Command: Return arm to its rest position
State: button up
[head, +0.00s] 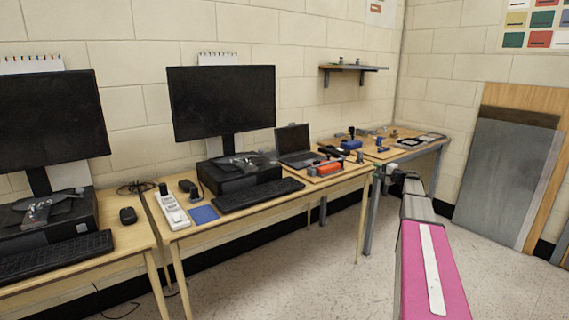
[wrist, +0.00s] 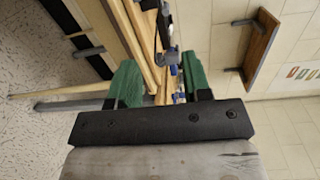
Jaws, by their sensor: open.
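My arm, with a pink link, reaches out from the lower right in the head view toward the right end of the desks. My gripper (head: 382,172) is at its far end, small in that view, near the corner of the middle desk. In the wrist view my gripper (wrist: 160,80) shows two green fingers set wide apart. It is open, and nothing is between the fingertips except the distant desk and items behind them. The wrist picture is turned on its side.
The middle desk (head: 265,205) bears a monitor (head: 222,98), a keyboard (head: 258,194), a laptop (head: 294,143) and a red-orange tool (head: 329,169). A farther bench (head: 405,152) holds small tools. Boards (head: 505,170) lean on the right wall. The floor (head: 330,270) in front is clear.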

jog(key=s+a+f+n+g+h, duration=0.1)
jog(key=s+a+f+n+g, duration=0.25)
jog(key=s+a+f, duration=0.55)
jog(key=s+a+f+n+g+h, duration=0.2)
jog(key=s+a+f+g, duration=0.4)
jog(key=s+a, duration=0.5)
jog(key=s+a+f+n+g+h, duration=0.1)
jog(key=s+a+f+h, duration=0.1)
jog(key=s, duration=0.6)
jog(key=s+a+f+n+g+h, duration=0.1)
jog(key=s+a+f+n+h, duration=0.1)
jog(key=s, duration=0.6)
jog(key=s+a+f+n+g+h, duration=0.2)
jog(key=s+f, duration=0.3)
jog(key=s, duration=0.3)
jog(key=shift+f+h, duration=0.2)
jog(key=shift+h, duration=0.6)
